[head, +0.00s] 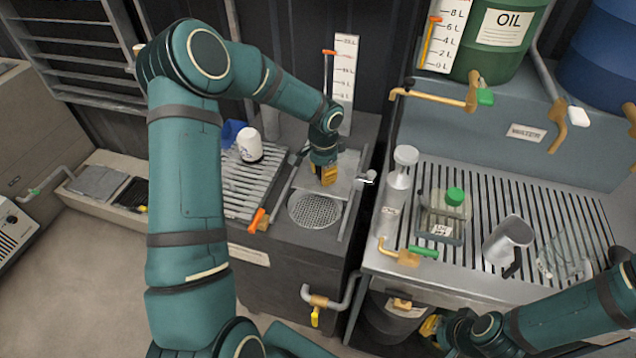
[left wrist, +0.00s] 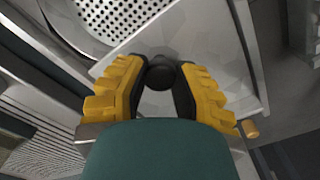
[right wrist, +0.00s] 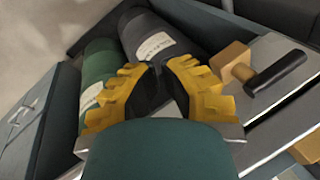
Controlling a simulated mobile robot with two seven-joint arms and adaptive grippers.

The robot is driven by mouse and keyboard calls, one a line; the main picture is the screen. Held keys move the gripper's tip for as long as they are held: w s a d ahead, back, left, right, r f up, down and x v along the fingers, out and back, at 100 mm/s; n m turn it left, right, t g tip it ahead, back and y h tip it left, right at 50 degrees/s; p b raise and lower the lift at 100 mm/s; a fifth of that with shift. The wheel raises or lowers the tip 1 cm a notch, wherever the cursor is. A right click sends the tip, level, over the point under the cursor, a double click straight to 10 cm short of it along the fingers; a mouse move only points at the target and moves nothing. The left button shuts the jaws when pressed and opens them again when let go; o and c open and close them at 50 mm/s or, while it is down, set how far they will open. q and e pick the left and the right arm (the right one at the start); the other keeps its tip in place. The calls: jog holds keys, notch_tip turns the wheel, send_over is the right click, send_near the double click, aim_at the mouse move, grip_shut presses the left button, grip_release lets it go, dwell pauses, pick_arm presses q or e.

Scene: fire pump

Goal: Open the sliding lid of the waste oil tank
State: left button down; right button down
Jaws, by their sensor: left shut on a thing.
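The waste oil tank (head: 283,240) is a dark cabinet left of the steel bench. Its lid is a flat grey metal plate (head: 347,166) between rails on the top. The round perforated strainer (head: 315,209) lies uncovered in front of the plate; part of it also shows in the left wrist view (left wrist: 108,16). My left gripper (head: 327,182) is down at the plate. In the left wrist view its fingers (left wrist: 160,66) are shut on a round black knob (left wrist: 161,74) on the lid (left wrist: 205,45). My right gripper (head: 432,326) is low at the bench front, away from the tank; its finger gap is unclear.
A slatted tray with a white container (head: 249,145) stands left of the lid. An orange-handled valve (head: 258,221) is at the tank's front edge. The bench right holds a grey bottle (head: 396,195), a green-capped container (head: 454,197) and a metal jug (head: 508,240).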

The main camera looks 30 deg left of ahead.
pick_arm(q)
jog(key=shift+w+a+f, duration=0.15)
jog(key=shift+w+a, duration=0.05)
jog(key=shift+w, duration=0.6)
jog(key=shift+s, duration=0.25)
pick_arm(e)
jog(key=shift+w, duration=0.35)
pick_arm(q)
jog(key=c, duration=0.6)
grip_release()
jog(key=shift+w, duration=0.1)
jog(key=shift+c, duration=0.2)
pick_arm(e)
jog(key=shift+a, duration=0.1)
pick_arm(q)
notch_tip(320, 180, up, 12)
